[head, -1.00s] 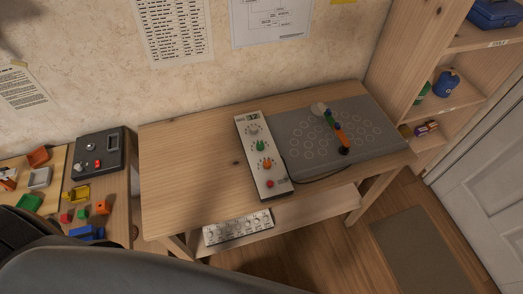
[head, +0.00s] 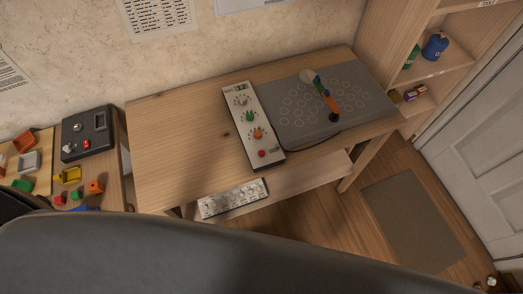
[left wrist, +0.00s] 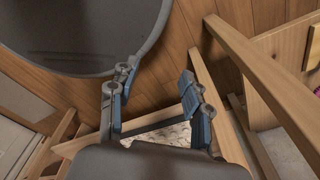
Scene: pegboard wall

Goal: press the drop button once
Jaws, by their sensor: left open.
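A pale control panel (head: 251,125) lies on the wooden table, with a small display at its far end. It has a grey, a green and an orange knob, and a red button (head: 262,153) at its near end. Labels are too small to read, so I cannot confirm which control is the drop button. My left gripper (left wrist: 155,78) is open and empty in the left wrist view, over the floor and wooden beams, with no panel in that view. It does not show in the head view. My right gripper is not in view.
A dark box (head: 87,135) and coloured blocks stand on the left table. Another knobbed panel (head: 232,198) sits on the lower shelf. The table's left part is bare.

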